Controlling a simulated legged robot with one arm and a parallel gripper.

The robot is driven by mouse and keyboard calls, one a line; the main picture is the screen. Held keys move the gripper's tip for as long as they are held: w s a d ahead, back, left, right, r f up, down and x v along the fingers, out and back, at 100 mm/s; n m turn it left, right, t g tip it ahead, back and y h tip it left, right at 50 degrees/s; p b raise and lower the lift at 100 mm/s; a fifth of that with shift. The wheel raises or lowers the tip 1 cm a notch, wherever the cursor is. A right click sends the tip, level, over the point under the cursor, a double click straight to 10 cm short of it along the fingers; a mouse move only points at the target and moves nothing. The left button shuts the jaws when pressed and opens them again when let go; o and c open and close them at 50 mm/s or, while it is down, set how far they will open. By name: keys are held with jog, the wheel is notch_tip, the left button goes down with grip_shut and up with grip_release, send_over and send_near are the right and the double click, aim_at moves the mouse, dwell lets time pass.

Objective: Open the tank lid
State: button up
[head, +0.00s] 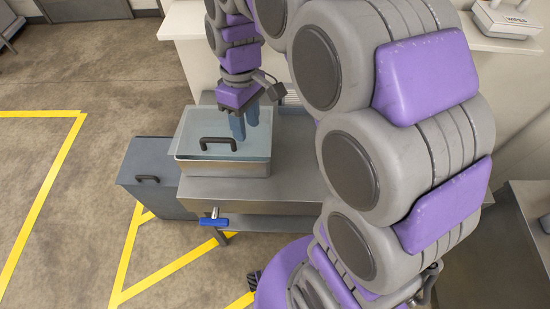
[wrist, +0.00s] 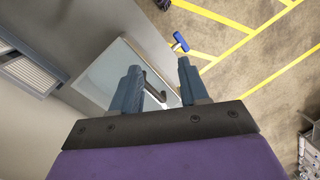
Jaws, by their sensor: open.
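The tank (head: 222,168) is a metal basin set in a steel bench. Its pale blue-grey lid (head: 190,128) lies flat over it and looks closed. A dark bar handle (head: 218,142) stands on the lid near its front edge. My gripper (head: 245,118) is above the right part of the lid, right of and behind the handle, with its two blue-grey fingers apart and nothing between them. In the wrist view, the handle (wrist: 156,97) shows beyond the open fingers (wrist: 160,68), partly hidden by the left one. The lid (wrist: 112,72) lies below. I cannot tell the exact height gap.
A blue valve lever (head: 214,221) sticks out from the bench front. A dark grey box (head: 150,190) with its own handle stands left of the bench. A white device (head: 505,20) sits on the back counter. The yellow-lined floor at left is clear.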

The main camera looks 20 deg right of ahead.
jog(key=s+d+f+m+b, duration=0.1)
jog(key=s+d+f+m, duration=0.1)
jog(key=s, duration=0.7)
jog(key=shift+s+d+m+b, duration=0.3)
jog(key=shift+d+m, duration=0.45)
jog(key=shift+m, duration=0.05)
jog(key=shift+f, duration=0.1)
